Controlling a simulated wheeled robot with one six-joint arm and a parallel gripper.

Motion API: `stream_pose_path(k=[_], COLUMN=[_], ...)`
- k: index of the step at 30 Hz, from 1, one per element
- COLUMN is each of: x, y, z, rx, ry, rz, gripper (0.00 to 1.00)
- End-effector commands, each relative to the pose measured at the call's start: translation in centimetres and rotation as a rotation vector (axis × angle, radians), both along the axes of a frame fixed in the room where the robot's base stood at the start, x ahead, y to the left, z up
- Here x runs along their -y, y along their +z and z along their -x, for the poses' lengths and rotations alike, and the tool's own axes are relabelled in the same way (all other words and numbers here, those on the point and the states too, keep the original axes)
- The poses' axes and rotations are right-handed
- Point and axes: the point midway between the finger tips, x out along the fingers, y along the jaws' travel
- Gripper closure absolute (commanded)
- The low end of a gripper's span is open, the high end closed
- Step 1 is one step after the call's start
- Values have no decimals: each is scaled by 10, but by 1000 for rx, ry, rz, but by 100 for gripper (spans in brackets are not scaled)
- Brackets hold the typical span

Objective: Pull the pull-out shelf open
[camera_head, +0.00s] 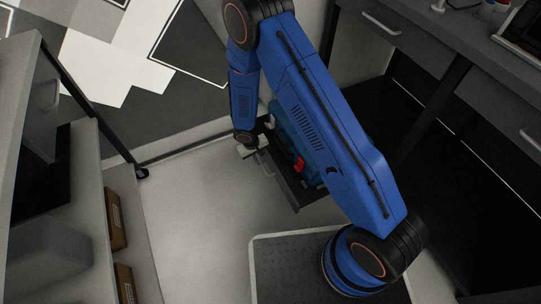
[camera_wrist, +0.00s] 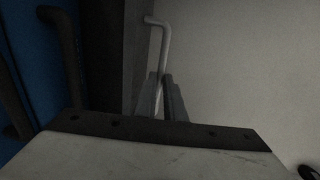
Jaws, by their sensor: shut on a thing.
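The pull-out shelf (camera_head: 288,190) is a low dark tray in the middle of the head view, with its front facing the light floor. Its pale bar handle (camera_head: 266,166) is partly covered by my gripper (camera_head: 257,154). In the wrist view the handle (camera_wrist: 163,42) runs down between the two fingers of my gripper (camera_wrist: 163,98), which are shut on it. The dark shelf front (camera_wrist: 115,60) stands just left of the handle. My arm hides much of the shelf in the head view.
A dark blue item with a red part (camera_head: 299,163) sits on the shelf. A cabinet with cardboard boxes (camera_head: 116,218) stands at left, and dark counters (camera_head: 440,60) at right. The floor (camera_head: 195,205) left of the shelf is clear.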

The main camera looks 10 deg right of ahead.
Motion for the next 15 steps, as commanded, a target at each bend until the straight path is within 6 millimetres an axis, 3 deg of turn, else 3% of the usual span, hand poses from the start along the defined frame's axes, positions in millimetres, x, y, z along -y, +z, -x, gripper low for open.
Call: stream_pose_path(k=[6,15], x=[-19,-24], y=[0,0], z=[7,8], rx=[0,1], ry=[0,0], rz=[0,0], gripper=[100,100])
